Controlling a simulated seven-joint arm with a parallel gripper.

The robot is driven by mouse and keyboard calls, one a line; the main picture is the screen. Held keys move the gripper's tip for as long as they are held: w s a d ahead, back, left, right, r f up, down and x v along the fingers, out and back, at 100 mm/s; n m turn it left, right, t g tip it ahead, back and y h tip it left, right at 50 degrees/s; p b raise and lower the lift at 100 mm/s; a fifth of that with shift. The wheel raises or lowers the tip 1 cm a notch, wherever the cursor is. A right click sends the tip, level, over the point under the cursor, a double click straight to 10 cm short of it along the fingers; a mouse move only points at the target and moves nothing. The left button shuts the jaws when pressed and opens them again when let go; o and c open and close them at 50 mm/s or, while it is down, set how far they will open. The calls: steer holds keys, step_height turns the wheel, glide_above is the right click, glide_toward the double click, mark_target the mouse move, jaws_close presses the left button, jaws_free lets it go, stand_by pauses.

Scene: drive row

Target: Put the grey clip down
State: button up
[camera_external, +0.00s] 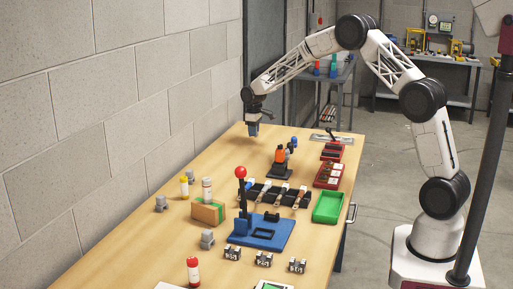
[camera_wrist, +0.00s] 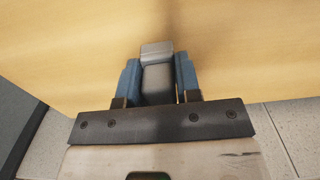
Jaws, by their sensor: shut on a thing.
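My gripper (camera_external: 253,129) is over the far left end of the wooden table in the external view. In the wrist view my gripper (camera_wrist: 158,82) has its blue fingers shut on a grey clip (camera_wrist: 157,75). The clip sits between the fingers, with bare wood behind it. I cannot tell whether the clip touches the table. Other grey clips stand on the table: one at the left edge (camera_external: 161,203), one behind the yellow bottle (camera_external: 190,176), and one near the blue fixture (camera_external: 207,239).
A blue fixture (camera_external: 262,236) with a red knob, a cardboard box (camera_external: 208,212), a green tray (camera_external: 328,208), red trays (camera_external: 328,175) and an orange device (camera_external: 281,157) stand on the table (camera_external: 150,245). The wall borders its left side. The far left end is mostly clear.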

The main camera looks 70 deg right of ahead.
mark_target(254, 143)
steer(key=shift+f, duration=1.5)
steer(key=shift+f, duration=0.15)
steer(key=o, duration=0.9)
step_height(254, 143, up, 12)
steer(key=shift+r, duration=0.15)
